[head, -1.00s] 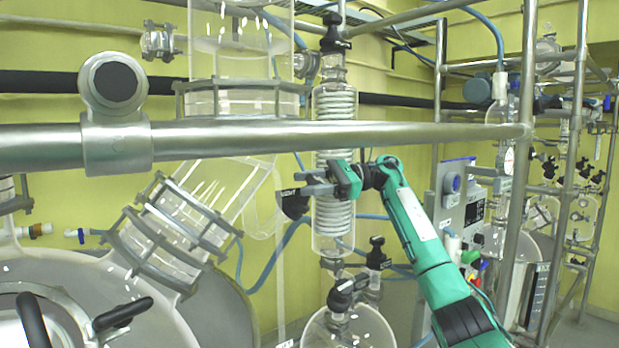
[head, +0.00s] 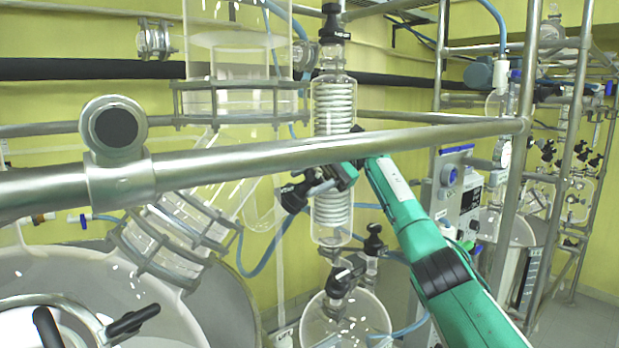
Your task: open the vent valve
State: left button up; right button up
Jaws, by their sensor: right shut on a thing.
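My right gripper (head: 316,186) reaches in from the lower right, in front of the glass coil condenser (head: 334,100). It points left and is shut on a small black valve handle (head: 296,193) just left of the condenser. The fingers cover part of this handle, and its label is too small to read. Other black valves show on the same glassware: one at the top of the condenser (head: 333,25), one at its lower right (head: 373,241) and one above the round flask (head: 342,280). My left gripper is out of view.
A large glass vessel (head: 60,270) with a black lever (head: 132,320) stands at lower left. A round flask (head: 345,318) is below. Steel frame posts (head: 540,220) stand at right.

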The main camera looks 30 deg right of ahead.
dwell(0.3)
jog(key=o, duration=1)
